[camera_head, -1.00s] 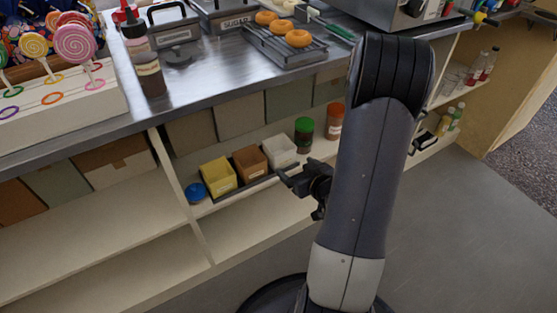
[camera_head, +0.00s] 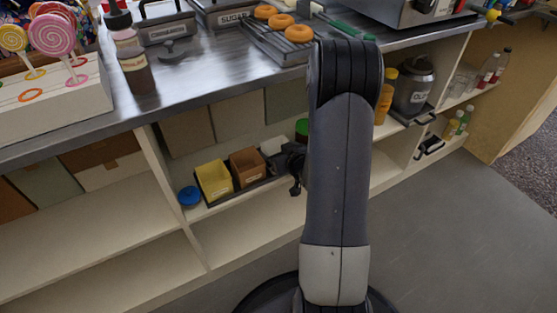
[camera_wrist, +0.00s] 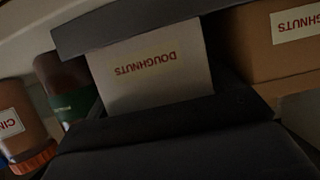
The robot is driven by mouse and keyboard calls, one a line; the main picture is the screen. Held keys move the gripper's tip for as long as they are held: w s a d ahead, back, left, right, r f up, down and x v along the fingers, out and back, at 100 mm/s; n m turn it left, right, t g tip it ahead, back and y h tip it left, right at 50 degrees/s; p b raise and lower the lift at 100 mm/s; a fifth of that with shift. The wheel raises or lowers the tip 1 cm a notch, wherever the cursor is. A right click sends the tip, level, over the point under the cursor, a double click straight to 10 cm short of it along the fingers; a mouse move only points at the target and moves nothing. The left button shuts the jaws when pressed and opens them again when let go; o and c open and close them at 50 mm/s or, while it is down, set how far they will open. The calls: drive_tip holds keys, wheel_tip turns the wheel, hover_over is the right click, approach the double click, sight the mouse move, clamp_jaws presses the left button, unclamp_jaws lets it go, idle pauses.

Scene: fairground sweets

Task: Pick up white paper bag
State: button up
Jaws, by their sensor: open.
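The white paper bag (camera_head: 273,146) stands on the shelf under the counter, partly hidden by my gripper (camera_head: 288,158) in the head view. In the wrist view the white bag (camera_wrist: 150,85) appears upside down with a red DOUGHNUTS label. My gripper is open, with one dark finger above and one below the bag's face in the wrist picture, so the bag shows between them. I cannot tell whether either finger touches it.
A brown bag (camera_head: 247,167) and a yellow bag (camera_head: 214,180) stand left of the white bag. A blue lid (camera_head: 190,195) lies at left. The shelf's front is bare. The counter (camera_head: 100,122) runs above.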

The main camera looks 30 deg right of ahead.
drive_tip(key=c, duration=0.5)
